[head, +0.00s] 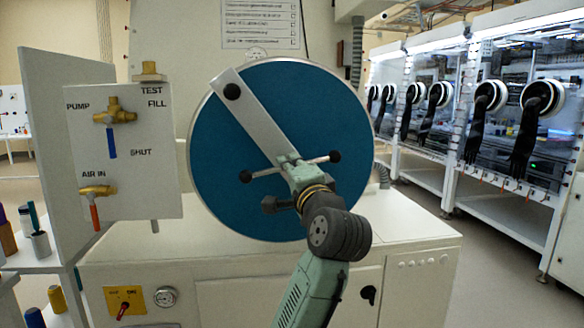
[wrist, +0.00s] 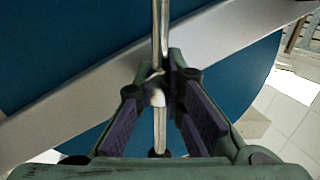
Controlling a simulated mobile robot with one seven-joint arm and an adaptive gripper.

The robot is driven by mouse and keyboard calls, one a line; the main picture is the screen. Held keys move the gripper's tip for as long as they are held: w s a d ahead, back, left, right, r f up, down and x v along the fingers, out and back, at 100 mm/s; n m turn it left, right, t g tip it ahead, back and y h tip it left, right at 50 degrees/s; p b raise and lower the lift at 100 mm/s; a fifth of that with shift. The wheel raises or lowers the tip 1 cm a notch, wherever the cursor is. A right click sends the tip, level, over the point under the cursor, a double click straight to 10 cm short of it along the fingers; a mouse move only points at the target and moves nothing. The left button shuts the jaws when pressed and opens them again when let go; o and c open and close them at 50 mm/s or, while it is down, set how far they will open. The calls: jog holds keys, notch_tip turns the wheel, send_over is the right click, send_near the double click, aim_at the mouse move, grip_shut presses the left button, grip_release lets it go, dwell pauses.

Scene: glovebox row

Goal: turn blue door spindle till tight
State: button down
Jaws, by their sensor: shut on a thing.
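The blue door (head: 230,150) is a large round disc, seen face-on in the head view; it also fills much of the wrist view (wrist: 70,35). A flat grey bar (head: 255,120) crosses it diagonally, with a black knob at its upper left end. The spindle handle (head: 319,161) is a thin metal rod with black ball ends, tilted slightly up to the right. My gripper (head: 290,165) is at the middle of this handle, in front of the bar. In the wrist view its fingers (wrist: 162,82) close around the handle's middle, and the rod (wrist: 160,130) runs between them. The fingers hide the spindle's hub.
A valve panel (head: 140,185) with a blue lever and a red lever stands left of the door. A white bench front (head: 230,300) with a gauge and switches lies below. Gloveboxes (head: 500,110) with black gloves line the right, with clear floor before them.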

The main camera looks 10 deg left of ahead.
jog(key=m+h, duration=0.1)
jog(key=m, duration=0.3)
jog(key=m+t+h, duration=0.1)
jog(key=m, duration=0.3)
jog(key=shift+a+t, duration=0.1)
jog(key=shift+t, duration=0.2)
jog(key=m+h, duration=0.1)
jog(key=m, duration=0.3)
jog(key=m+h, duration=0.1)
jog(key=m, duration=0.4)
jog(key=shift+h+p, duration=0.4)
jog(key=m+h, duration=0.1)
jog(key=m, duration=0.2)
jog(key=m+p, duration=0.1)
jog(key=m, duration=0.3)
jog(key=shift+r+h, duration=0.15)
jog(key=shift+h, duration=0.25)
jog(key=m+g+p, duration=0.1)
jog(key=m+p, duration=0.1)
jog(key=m, duration=0.2)
jog(key=shift+m+h, duration=0.3)
jog(key=shift+h, duration=0.1)
jog(key=shift+m+p, duration=0.65)
jog(key=shift+m, duration=0.35)
jog(key=c, duration=1.7)
grip_release()
